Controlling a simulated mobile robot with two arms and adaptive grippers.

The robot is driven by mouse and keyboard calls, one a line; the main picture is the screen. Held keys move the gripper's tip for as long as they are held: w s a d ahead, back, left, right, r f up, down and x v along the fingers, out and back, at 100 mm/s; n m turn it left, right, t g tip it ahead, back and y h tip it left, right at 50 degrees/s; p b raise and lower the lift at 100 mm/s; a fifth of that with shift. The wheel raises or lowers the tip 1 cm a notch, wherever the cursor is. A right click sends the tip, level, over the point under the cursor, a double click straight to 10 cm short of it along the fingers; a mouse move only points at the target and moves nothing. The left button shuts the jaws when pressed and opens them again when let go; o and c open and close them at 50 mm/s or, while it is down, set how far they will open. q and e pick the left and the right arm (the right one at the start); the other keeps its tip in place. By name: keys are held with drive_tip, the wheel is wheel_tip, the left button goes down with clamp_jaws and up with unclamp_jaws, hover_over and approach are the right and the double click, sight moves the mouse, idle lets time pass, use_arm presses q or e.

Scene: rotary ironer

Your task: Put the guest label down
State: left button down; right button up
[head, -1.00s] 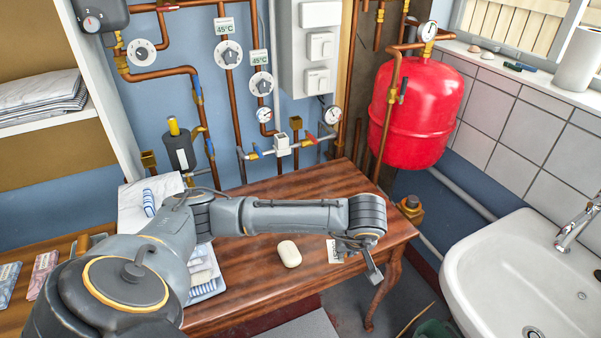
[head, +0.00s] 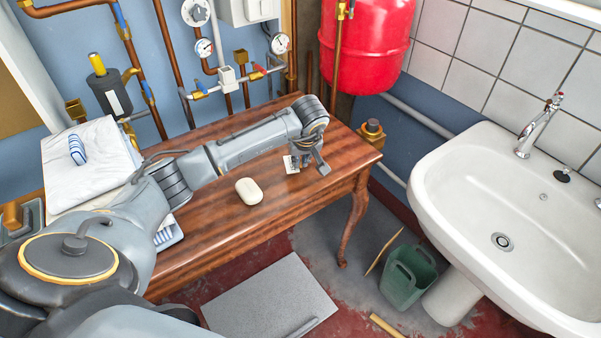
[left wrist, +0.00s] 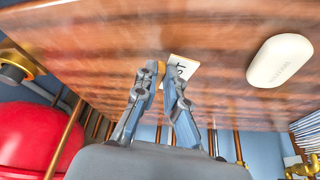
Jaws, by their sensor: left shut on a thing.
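The guest label (head: 291,164) is a small white card with dark print at the right end of the wooden table. My left gripper (head: 308,163) is beside it, low over the tabletop, and shut on it. In the left wrist view the label (left wrist: 184,70) shows at the fingertips (left wrist: 166,76), with the letters "ST" readable and the rest partly hidden by the fingers. I cannot tell whether the label touches the wood. My right gripper is not in view.
A white soap bar (head: 249,191) lies on the wooden table (head: 225,225) left of the label. Folded white cloth (head: 85,165) lies at the table's left. A sink (head: 490,220) stands at the right, with a green bucket (head: 407,277) on the floor before it.

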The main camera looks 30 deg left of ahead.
sight(301, 167)
use_arm(q)
drive_tip(key=shift+s+d+b+x, duration=0.15)
drive_tip(key=shift+b+x, duration=0.45)
drive_tip(key=shift+x, duration=0.3)
drive_tip(key=shift+s+d+b+x, duration=0.15)
drive_tip(key=shift+b+x, duration=0.4)
drive_tip(key=shift+x, duration=0.35)
drive_tip(key=shift+f, duration=0.2)
drive_tip(key=shift+f, duration=0.2)
drive_tip(key=c, duration=1.4)
unclamp_jaws()
drive_tip(key=shift+r, duration=0.25)
drive_tip(key=v, duration=1.2)
drive_tip(key=shift+d, duration=0.1)
drive_tip(key=shift+f, duration=0.1)
